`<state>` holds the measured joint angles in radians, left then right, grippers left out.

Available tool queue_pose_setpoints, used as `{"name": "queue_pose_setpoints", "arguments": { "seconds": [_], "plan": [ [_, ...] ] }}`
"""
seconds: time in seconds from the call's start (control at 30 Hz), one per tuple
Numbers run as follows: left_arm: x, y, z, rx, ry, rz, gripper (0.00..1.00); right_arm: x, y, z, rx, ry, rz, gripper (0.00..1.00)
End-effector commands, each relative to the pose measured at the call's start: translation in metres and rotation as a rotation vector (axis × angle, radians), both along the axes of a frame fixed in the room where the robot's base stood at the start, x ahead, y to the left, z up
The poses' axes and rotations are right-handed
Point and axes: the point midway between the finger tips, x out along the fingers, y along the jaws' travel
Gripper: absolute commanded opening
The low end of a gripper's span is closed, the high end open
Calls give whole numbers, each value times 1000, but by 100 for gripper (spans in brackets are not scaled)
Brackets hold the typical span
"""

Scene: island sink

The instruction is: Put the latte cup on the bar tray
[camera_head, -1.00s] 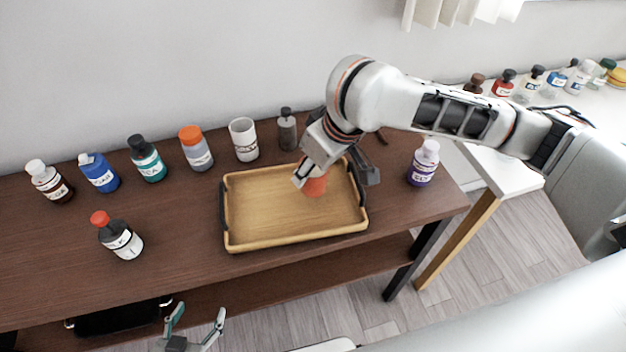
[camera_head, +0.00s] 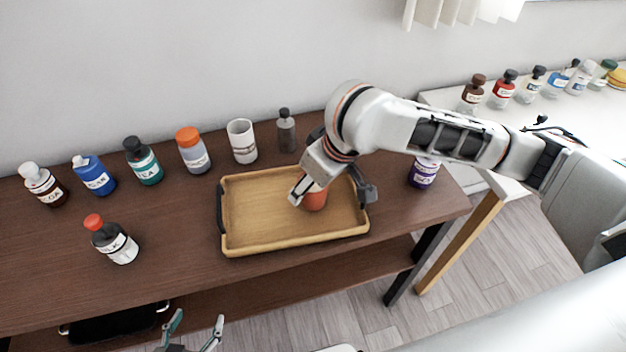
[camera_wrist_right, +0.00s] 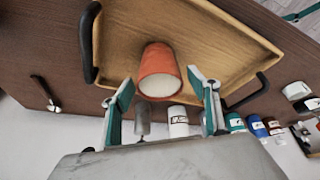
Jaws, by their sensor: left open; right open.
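The orange latte cup (camera_head: 315,200) stands on the wooden bar tray (camera_head: 240,240), right of its middle. In the right wrist view the cup (camera_wrist_right: 158,68) shows its pale round end, with the tray (camera_wrist_right: 215,45) behind it. My right gripper (camera_head: 334,193) is open over the tray. Its fingers (camera_wrist_right: 160,88) are on either side of the cup, with small gaps visible. The right arm hides part of the cup and the tray's far right corner in the head view. My left gripper (camera_head: 193,334) is open and empty, low in front of the table.
A white cup (camera_head: 242,141) and a grey bottle (camera_head: 286,131) stand behind the tray. Several bottles line the table's back left. A red-capped bottle (camera_head: 112,240) stands left of the tray, a purple bottle (camera_head: 423,173) to its right. A white counter (camera_head: 450,100) holds more bottles.

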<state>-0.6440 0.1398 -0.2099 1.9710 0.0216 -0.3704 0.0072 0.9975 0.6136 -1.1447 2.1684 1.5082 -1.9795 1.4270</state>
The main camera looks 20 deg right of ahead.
Motion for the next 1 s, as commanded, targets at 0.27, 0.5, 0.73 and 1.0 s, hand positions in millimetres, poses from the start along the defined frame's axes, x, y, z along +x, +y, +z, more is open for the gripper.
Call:
{"name": "queue_pose_setpoints", "arguments": {
  "seconds": [0.27,0.5,0.73,1.0],
  "plan": [
    [2,0,9,0,-3,0,62,-4,-3,21,-1,-7,0,60],
    [4,-1,35,-5,-12,1,62,-21,-11,69,-1,-8,1,60],
    [7,-1,52,-6,-20,1,62,-35,-18,102,0,-5,0,60],
    [8,-1,58,-5,-25,0,62,-42,-21,113,-1,1,0,60]
  ]
}}
